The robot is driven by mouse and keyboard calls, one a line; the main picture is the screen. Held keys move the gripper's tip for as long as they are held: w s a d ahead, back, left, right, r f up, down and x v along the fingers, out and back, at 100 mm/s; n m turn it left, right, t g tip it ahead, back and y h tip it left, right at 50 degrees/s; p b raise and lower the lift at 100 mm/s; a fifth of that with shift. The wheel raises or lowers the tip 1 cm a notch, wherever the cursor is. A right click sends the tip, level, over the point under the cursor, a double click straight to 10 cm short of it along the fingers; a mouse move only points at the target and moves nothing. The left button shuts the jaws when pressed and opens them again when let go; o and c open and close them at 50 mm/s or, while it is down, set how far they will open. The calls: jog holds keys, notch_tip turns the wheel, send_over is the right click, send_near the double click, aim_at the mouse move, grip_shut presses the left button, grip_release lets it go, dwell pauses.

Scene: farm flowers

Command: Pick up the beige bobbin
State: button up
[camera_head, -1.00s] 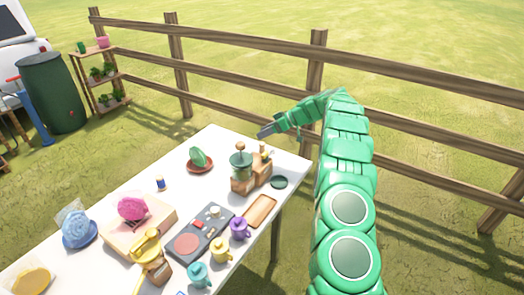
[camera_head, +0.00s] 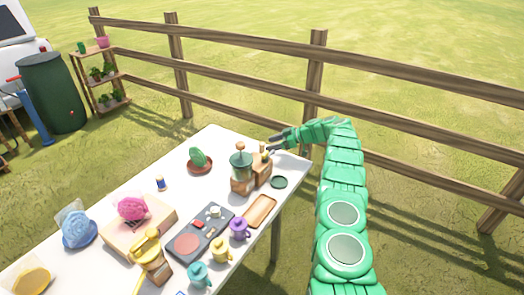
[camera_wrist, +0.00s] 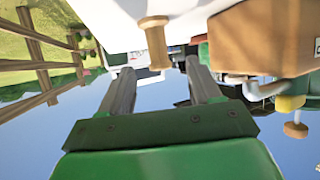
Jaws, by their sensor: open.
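The beige bobbin (camera_wrist: 155,42) is a spool with wide ends and a narrow waist, seen in the wrist view just past my fingertips and in line with the gap between them. In the head view a small tan piece by the wooden box, which looks like the bobbin (camera_head: 263,148), is at the table's far right corner. My gripper (camera_head: 272,145) is beside it on the right, fingers pointing left. In the wrist view my gripper (camera_wrist: 158,70) has its two fingers apart with nothing clearly held. Whether a finger touches the bobbin cannot be told.
A wooden box (camera_head: 262,174) and a green-topped grinder (camera_head: 241,166) stand close by the bobbin. The box (camera_wrist: 265,38) looms at right in the wrist view. A fence (camera_head: 400,85) runs behind.

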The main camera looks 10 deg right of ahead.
aim_at(262, 146)
jog(key=shift+x, duration=2.95)
jog(key=shift+w, duration=0.1)
jog(key=shift+c, duration=0.3)
jog(key=c, duration=1)
